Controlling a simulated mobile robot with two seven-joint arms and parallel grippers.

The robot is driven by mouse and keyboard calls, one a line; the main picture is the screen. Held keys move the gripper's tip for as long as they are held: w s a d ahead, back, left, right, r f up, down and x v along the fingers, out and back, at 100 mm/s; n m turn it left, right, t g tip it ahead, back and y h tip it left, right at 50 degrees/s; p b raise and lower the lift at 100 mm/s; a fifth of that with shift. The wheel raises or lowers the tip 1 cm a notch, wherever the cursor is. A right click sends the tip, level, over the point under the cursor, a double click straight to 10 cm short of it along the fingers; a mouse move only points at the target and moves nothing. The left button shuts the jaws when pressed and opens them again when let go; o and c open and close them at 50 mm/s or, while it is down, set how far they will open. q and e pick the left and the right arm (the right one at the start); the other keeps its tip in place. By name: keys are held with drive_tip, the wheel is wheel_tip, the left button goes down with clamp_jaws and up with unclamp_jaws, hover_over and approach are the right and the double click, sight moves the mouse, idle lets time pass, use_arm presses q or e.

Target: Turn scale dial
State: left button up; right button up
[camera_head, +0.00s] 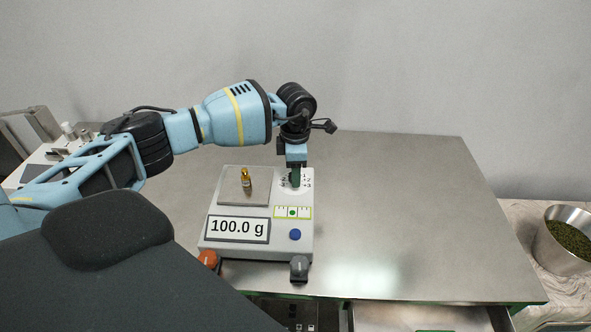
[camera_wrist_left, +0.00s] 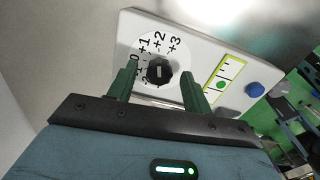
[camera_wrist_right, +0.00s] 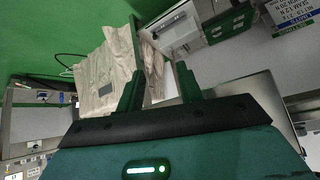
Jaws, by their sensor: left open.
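The white scale (camera_head: 255,215) stands on the metal table, its display (camera_head: 237,229) reading 100.0 g. A brass weight (camera_head: 246,178) stands on its weighing plate. The black scale dial (camera_wrist_left: 159,71) sits on a white disc marked with numbers around it. My left gripper (camera_head: 295,180) points down over the dial. In the left wrist view its green fingers (camera_wrist_left: 160,85) are open, one on each side of the dial; whether they touch it I cannot tell. My right gripper (camera_wrist_right: 158,88) is outside the head view; in its own wrist view its fingers are apart with no object clearly held.
The table (camera_head: 410,210) is clear to the right. A metal pot (camera_head: 565,240) of green leaves stands far right.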

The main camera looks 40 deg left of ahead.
use_arm(q)
wheel_tip(320, 180, up, 8)
drive_tip(key=shift+f, duration=0.25)
use_arm(e)
drive_tip(key=shift+s+f, duration=0.1)
drive_tip(key=shift+s, duration=0.35)
drive_tip(key=shift+w, duration=0.45)
use_arm(q)
drive_tip(key=shift+f, duration=0.1)
